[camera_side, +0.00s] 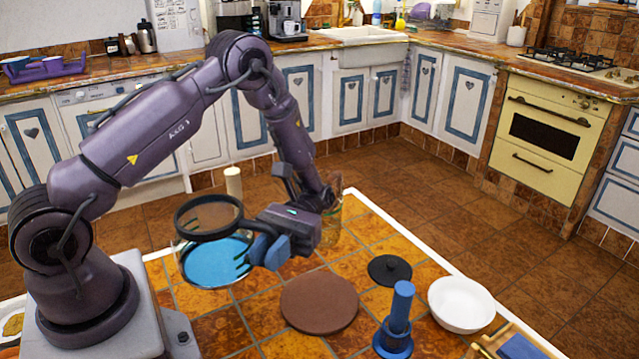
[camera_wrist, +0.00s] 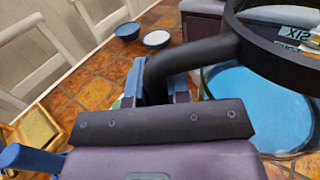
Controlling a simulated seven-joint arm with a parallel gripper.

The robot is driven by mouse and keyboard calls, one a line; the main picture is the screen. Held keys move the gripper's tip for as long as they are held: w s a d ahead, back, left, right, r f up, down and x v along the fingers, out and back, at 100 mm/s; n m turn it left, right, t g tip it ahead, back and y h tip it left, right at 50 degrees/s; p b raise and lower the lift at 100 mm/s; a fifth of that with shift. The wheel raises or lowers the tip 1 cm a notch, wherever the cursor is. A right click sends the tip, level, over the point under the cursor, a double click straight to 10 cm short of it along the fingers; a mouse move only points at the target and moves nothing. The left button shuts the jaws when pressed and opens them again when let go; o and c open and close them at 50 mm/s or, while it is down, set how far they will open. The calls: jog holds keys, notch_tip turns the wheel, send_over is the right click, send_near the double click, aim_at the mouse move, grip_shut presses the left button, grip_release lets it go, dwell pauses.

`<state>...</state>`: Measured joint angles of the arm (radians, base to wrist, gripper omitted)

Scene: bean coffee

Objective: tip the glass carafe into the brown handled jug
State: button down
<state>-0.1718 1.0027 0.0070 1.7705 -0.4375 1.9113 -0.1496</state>
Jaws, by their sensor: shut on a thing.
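The glass carafe (camera_side: 183,262) has a thick dark rim and a clear body, with a bright blue round surface showing in or through it. It looks roughly upright at the left of the tiled table. My gripper (camera_side: 268,250) is shut on its dark handle, to the carafe's right. In the wrist view the handle (camera_wrist: 190,55) runs between the blue fingers to the dark rim, and the blue surface (camera_wrist: 255,105) shows below. I cannot pick out the brown handled jug for certain. A partly hidden glassy, brownish vessel (camera_side: 332,226) stands behind my wrist.
A round brown disc (camera_side: 320,303) lies on the table in front of my gripper. A black lid (camera_side: 389,269), a white bowl (camera_side: 462,304), a blue tamper-like tool (camera_side: 399,318) and a wooden box (camera_side: 543,352) are to the right. A cream cylinder (camera_side: 233,183) stands behind.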

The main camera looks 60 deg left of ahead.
jog(key=w+a+r+n+t+h, duration=0.1)
jog(key=w+a+n+t, duration=0.3)
jog(key=t, duration=0.4)
jog(key=w+a+r+n+t+h, duration=0.1)
jog(key=w+a+n+t+h, duration=0.1)
jog(key=w+a+n+t, duration=0.3)
jog(key=w+a+r+n+t+h, duration=0.1)
jog(key=w+a+n+t+h, duration=0.1)
jog(key=w+a+n+t, duration=0.3)
jog(key=shift+w+r+n+t+h, duration=0.2)
jog(key=shift+w+n+t, duration=0.65)
jog(key=shift+t, duration=0.65)
jog(key=shift+w+r+n+t+h, duration=0.15)
jog(key=shift+w+n+t, duration=0.65)
jog(key=shift+t, duration=0.7)
jog(key=s+a+r+n+t+y, duration=0.1)
jog(key=a+r+n+t+y, duration=0.2)
jog(key=a+y, duration=0.5)
jog(key=a+r+n+t+y, duration=0.25)
jog(key=a+n, duration=0.25)
jog(key=a, duration=0.6)
jog(key=s+a+r+n+t+y, duration=0.15)
jog(key=a+n+t+y, duration=0.35)
jog(key=a, duration=0.5)
notch_tip(320, 180, down, 15)
jog(key=g+y, duration=0.1)
jog(key=shift+w, duration=0.25)
jog(key=shift+m+g, duration=0.25)
